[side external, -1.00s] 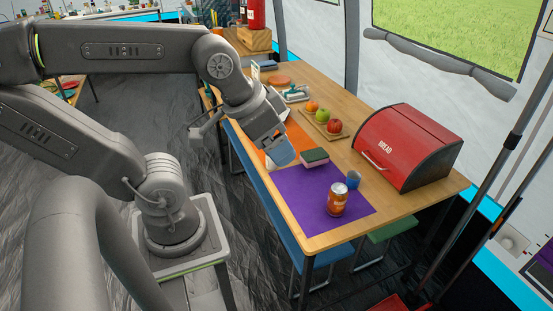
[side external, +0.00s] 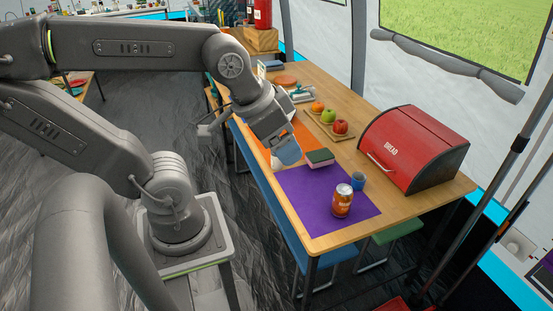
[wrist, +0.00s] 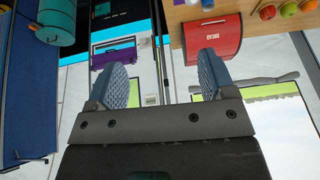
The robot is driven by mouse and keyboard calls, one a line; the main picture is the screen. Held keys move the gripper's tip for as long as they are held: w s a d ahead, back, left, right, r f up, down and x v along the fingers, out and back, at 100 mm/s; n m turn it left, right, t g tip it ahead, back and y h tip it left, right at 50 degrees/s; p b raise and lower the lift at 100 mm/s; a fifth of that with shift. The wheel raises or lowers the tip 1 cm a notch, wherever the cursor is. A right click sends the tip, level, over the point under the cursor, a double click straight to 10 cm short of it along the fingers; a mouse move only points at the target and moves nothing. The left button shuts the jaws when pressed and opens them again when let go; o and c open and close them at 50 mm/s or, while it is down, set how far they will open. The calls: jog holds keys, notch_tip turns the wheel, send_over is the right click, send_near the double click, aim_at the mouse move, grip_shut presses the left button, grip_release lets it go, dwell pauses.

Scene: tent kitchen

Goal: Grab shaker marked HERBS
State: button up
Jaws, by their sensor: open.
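I cannot make out a shaker marked HERBS in either view. My gripper (side external: 287,152) hangs over the near long edge of the table, by the orange mat and left of the sponge. A small white shape beside its fingertips is partly hidden, and I cannot tell what it is. In the wrist view my gripper (wrist: 165,78) has its two blue ribbed fingers wide apart, with nothing between them. An orange can (side external: 342,203) stands upright on the purple mat (side external: 310,207); its label is too small to read.
On the wooden table, a dark-topped pink sponge (side external: 320,158) and a blue cup (side external: 358,181) lie near the purple mat. A red bread box (side external: 415,150) stands at the right. Fruit on a board (side external: 317,127) sits farther back. The purple mat's left part is clear.

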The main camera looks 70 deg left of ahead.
jog(key=w+a+f+m+g+y, duration=0.25)
jog(key=w+a+f+m, duration=0.3)
jog(key=a, duration=0.35)
jog(key=w+a+f+m+g+y, duration=0.1)
jog(key=w+a+f+m+y, duration=0.3)
jog(key=w+a, duration=0.45)
jog(key=shift+w+a+f+m+g, duration=0.1)
jog(key=shift+a+f+m, duration=1.65)
jog(key=shift+a+f, duration=2.1)
jog(key=shift+w+a+f+m+g, duration=0.15)
jog(key=shift+a+f+m, duration=1.6)
jog(key=shift+a+f, duration=2.05)
jog(key=shift+a+f+m+g, duration=0.1)
jog(key=shift+a+f+m, duration=2.2)
jog(key=shift+f, duration=2.45)
jog(key=shift+a+n, duration=0.55)
jog(key=shift+c, duration=0.3)
jog(key=c, duration=1)
